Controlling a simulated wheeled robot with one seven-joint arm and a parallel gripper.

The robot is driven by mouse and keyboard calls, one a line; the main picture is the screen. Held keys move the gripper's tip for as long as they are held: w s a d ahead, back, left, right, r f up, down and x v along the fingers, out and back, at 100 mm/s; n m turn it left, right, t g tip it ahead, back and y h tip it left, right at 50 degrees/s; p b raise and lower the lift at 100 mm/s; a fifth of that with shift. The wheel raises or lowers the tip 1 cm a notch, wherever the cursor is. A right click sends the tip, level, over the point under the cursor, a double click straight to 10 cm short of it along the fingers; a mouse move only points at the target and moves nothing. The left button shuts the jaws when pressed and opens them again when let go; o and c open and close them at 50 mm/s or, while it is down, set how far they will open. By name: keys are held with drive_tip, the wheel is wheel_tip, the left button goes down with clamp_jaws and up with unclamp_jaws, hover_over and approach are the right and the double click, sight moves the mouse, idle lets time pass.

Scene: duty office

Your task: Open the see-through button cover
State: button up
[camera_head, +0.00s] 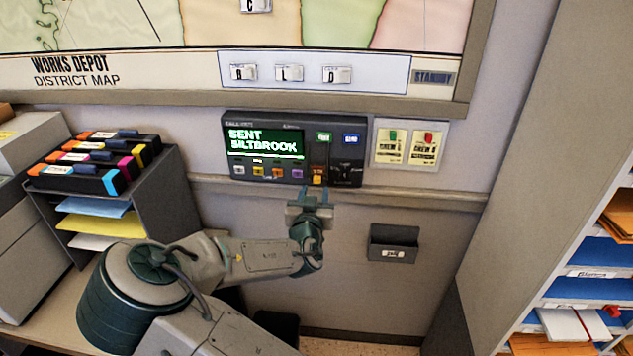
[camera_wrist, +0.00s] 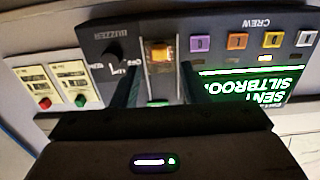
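The dark wall console (camera_head: 265,118) carries a lit green screen reading "SENT SILTBROOK". In its right part is a narrow upright column with a brownish see-through cover (camera_head: 318,157) and an orange button (camera_head: 317,180) at its lower end. The wrist view shows the console upside down, with the orange button (camera_wrist: 160,52) in the column. I cannot tell the cover's exact angle. My gripper (camera_head: 312,192) is open, just below and in front of the column. In the wrist view its two dark fingers stand either side of the column, with nothing visibly gripped.
A buzzer knob (camera_wrist: 117,51) lies beside the column. Two crew cards (camera_head: 408,147) hang right of the console. A wall ledge (camera_head: 430,197) runs beneath it, with a small grey holder (camera_head: 393,243) below. A file rack (camera_head: 165,200) stands left and shelves (camera_head: 590,250) right.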

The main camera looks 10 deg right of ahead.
sight(317, 181)
drive_tip(key=shift+p+x, duration=0.35)
drive_tip(key=shift+x, duration=1.85)
